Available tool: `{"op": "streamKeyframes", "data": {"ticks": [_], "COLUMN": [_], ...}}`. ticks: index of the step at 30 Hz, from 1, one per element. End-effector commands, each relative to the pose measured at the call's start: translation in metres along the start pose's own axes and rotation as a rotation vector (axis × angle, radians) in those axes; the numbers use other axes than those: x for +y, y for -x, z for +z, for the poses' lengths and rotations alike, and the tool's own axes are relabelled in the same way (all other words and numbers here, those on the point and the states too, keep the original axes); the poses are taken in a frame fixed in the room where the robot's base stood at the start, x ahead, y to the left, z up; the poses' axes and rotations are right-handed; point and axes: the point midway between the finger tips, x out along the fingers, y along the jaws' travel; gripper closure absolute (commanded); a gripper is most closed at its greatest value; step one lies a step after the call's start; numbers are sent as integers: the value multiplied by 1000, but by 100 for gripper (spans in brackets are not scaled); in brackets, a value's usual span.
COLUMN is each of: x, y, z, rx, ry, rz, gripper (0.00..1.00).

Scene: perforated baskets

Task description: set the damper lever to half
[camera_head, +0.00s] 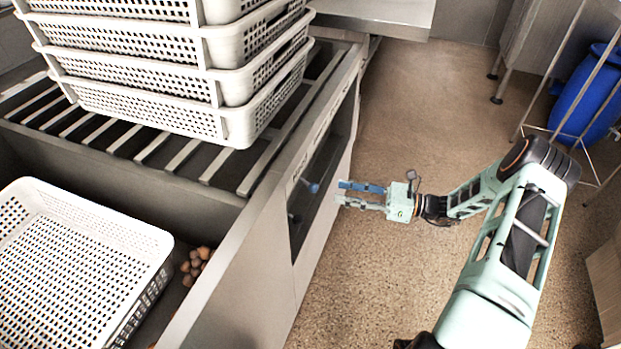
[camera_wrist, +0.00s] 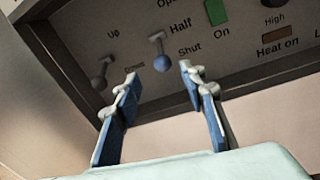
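The damper lever (camera_wrist: 162,63), a short grey stem with a blue ball end, is on the dark control panel beside the labels Open, Half and Shut in the wrist view. Its ball hangs downward, level with the word Shut. My gripper (camera_wrist: 158,73) is open and empty, its two blue-padded fingers pointing at the panel with the ball between and just beyond the tips; I see no contact. In the head view my gripper (camera_head: 340,192) is just outside the recess, and a blue knob (camera_head: 313,187) shows in front of it.
A green switch (camera_wrist: 216,11) marked On and a Heat on label are to the right. White perforated baskets (camera_head: 180,85) are stacked on the slatted top. Open floor (camera_head: 400,130) lies around my arm.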

Motion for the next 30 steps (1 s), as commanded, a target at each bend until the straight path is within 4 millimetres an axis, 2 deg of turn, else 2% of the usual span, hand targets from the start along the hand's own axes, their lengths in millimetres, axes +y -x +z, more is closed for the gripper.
{"op": "streamKeyframes", "data": {"ticks": [5,18,24,30], "x": [-2,-2,-2,-2], "y": [-12,-90,-106,-108], "z": [-1,-2,0,0], "rx": [-14,-10,-10,-10], "ry": [-9,-7,-7,-7], "rz": [-4,-4,-5,-6], "gripper": [62,62,62,62]}}
